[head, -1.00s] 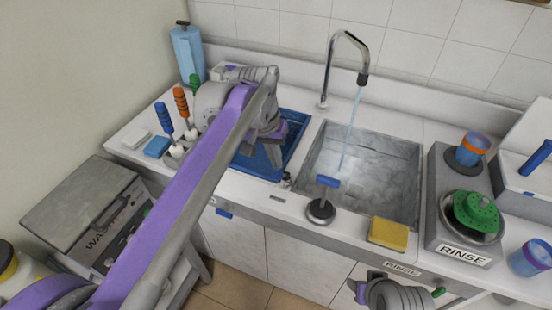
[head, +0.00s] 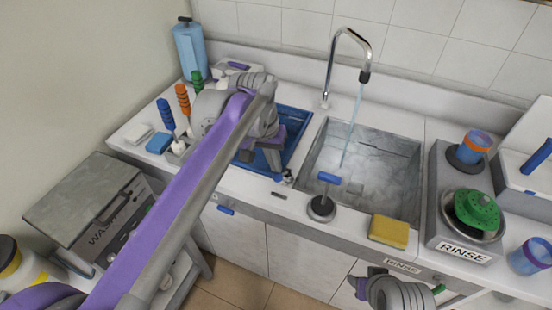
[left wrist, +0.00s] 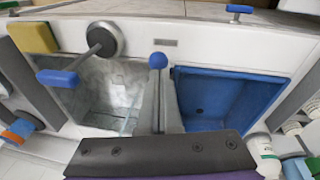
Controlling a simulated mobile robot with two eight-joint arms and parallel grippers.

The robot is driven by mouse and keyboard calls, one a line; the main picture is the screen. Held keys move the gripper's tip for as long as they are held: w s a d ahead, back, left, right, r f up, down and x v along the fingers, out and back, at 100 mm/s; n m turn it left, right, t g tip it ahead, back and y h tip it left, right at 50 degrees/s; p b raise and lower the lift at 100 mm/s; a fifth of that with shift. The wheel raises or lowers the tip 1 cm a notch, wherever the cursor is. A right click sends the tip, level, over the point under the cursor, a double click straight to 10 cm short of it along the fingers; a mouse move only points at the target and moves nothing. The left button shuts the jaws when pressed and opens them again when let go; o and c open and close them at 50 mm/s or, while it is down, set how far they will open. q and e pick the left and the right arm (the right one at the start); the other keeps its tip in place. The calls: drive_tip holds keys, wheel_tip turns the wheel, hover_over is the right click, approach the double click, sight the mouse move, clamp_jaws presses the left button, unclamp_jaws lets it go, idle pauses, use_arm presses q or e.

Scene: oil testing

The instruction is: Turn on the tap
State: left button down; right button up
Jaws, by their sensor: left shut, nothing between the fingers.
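The chrome tap (head: 345,60) arches over the grey sink (head: 405,165), and a thin water stream (head: 350,130) falls from its spout into the sink. A lever with a blue handle (head: 329,179) stands on a round grey base at the sink's front edge; it also shows in the left wrist view (left wrist: 58,78). My left gripper (head: 275,168) points down over the blue basin's front right corner, left of this lever, shut and empty. A small blue ball knob (left wrist: 158,60) shows at its fingertips; contact is unclear. My right wrist (head: 385,290) is low in front of the counter, its fingers unclear.
The blue basin (head: 298,130) lies left of the sink, partly behind my left arm. A yellow sponge (head: 389,231) lies at the sink's front right corner. The RINSE unit (head: 440,225) with a green brush head (head: 477,210) stands right. Brushes and bottles stand left.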

use_arm(q)
drive_tip(key=w+p+v, duration=0.2)
drive_tip(key=p+v, duration=0.2)
drive_tip(key=v, duration=0.9)
drive_tip(key=s+a+f+t, duration=0.1)
drive_tip(key=s+a+f, duration=0.2)
drive_tip(key=s+f, duration=0.3)
drive_tip(key=s+a+f+n+t+y, duration=0.1)
drive_tip(key=s+a+f+t, duration=0.1)
drive_tip(key=s+a+f, duration=0.2)
drive_tip(key=s+a+f+n+t+y, duration=0.1)
drive_tip(key=s+a+f, duration=0.2)
drive_tip(key=s+f, duration=0.7)
wheel_tip(320, 180, down, 2)
drive_tip(key=shift+a, duration=0.35)
use_arm(e)
drive_tip(key=r, duration=0.1)
drive_tip(key=w+r, duration=0.1)
drive_tip(key=r, duration=0.1)
drive_tip(key=w+r, duration=0.1)
drive_tip(key=r, duration=0.1)
drive_tip(key=shift+w+a, duration=0.1)
drive_tip(key=shift+w, duration=0.1)
use_arm(q)
drive_tip(key=shift+w, duration=0.1)
use_arm(e)
drive_tip(key=shift+f, duration=0.1)
idle(1.6)
